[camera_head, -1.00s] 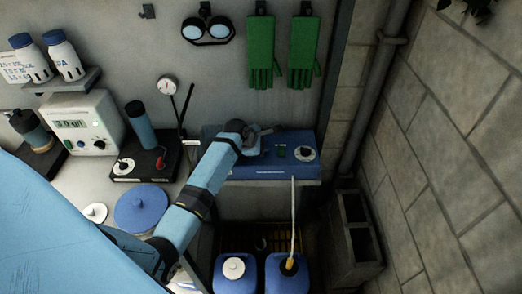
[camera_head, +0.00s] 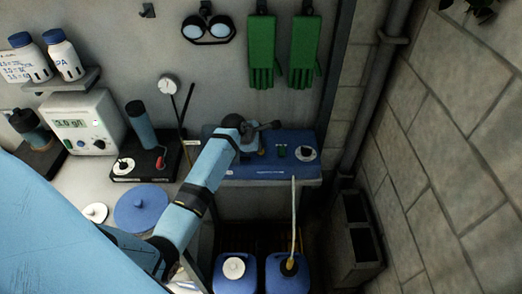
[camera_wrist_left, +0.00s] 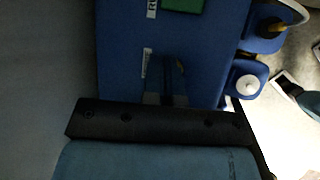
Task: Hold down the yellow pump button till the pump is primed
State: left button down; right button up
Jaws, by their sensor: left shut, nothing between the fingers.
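The pump unit is a blue box (camera_head: 270,172) on the bench's right end, with a small green display (camera_head: 281,151) and a round white dial with a black knob (camera_head: 305,153). A small yellowish spot (camera_head: 262,152), which looks like the pump button, shows just beside my left gripper (camera_head: 272,126). The gripper is shut and empty, over the back left of the box. In the left wrist view my closed fingers (camera_wrist_left: 172,82) stand over the blue top; the button is mostly hidden there. I cannot tell whether they touch it. My right gripper is not in view.
Two blue canisters (camera_head: 234,284) stand below, one with a hose (camera_head: 294,215) running up to the box. A white meter (camera_head: 85,124), a stirrer (camera_head: 145,165) and a blue lid (camera_head: 142,208) are left. Green gloves (camera_head: 262,52) hang behind; a block wall closes the right.

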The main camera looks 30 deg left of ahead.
pick_arm(q)
jog(key=shift+a+r, duration=0.15)
jog(key=shift+a, duration=0.05)
jog(key=shift+a+r, duration=0.1)
jog(key=shift+r, duration=0.55)
jog(key=shift+d+r, duration=0.15)
jog(key=shift+r, duration=0.75)
jog(key=shift+d+r, duration=0.1)
jog(key=shift+r, duration=0.8)
